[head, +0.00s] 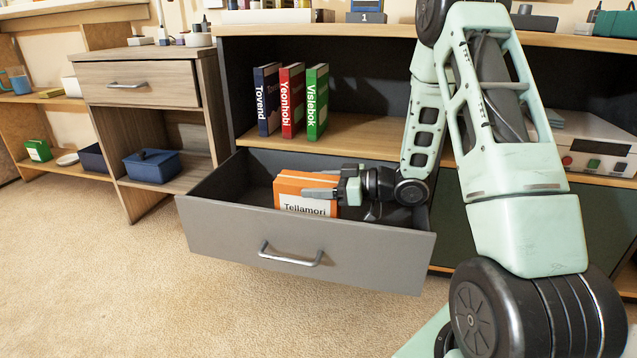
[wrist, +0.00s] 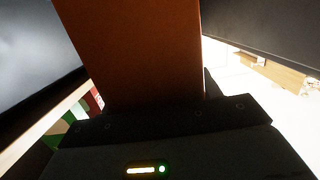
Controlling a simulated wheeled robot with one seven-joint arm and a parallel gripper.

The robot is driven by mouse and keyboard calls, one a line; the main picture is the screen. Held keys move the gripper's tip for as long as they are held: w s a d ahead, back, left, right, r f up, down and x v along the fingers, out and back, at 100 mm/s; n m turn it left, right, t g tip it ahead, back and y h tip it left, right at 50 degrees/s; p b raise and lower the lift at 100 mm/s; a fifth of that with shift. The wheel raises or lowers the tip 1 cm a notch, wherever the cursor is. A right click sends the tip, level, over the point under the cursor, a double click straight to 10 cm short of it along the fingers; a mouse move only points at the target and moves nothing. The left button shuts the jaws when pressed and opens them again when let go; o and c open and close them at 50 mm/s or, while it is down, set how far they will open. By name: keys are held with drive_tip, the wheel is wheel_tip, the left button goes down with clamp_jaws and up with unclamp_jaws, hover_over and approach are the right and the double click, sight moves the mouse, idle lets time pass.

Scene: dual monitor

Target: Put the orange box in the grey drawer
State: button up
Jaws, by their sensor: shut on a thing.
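The orange box (head: 305,190), with a white label reading "Tellamori", is in the head view inside the opening of the grey drawer (head: 230,225). The drawer is pulled out, with its silver handle facing front. My gripper (head: 325,188) reaches in from the right and is shut on the box. The box's lower part is hidden behind the drawer front, so I cannot tell whether it touches the drawer floor. In the wrist view the orange box (wrist: 140,50) fills the middle, between dark drawer walls.
Three upright books, blue (head: 267,100), red (head: 292,100) and green (head: 317,102), stand on the shelf above the drawer. A wooden cabinet (head: 140,85) with a blue bin (head: 153,165) stands at left. A white device (head: 595,145) sits on the right shelf. Carpet in front is clear.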

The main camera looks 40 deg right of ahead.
drive_tip(key=o, duration=1.1)
drive_tip(key=shift+f, duration=0.1)
drive_tip(key=shift+r, duration=0.25)
drive_tip(key=p+v, duration=0.1)
drive_tip(key=v, duration=0.1)
drive_tip(key=p+v, duration=0.2)
drive_tip(key=v, duration=0.1)
drive_tip(key=p+v, duration=0.1)
drive_tip(key=v, duration=0.1)
drive_tip(key=shift+s+d+r+p, duration=0.1)
drive_tip(key=shift+s+r+p, duration=0.1)
drive_tip(key=shift+r+p, duration=0.15)
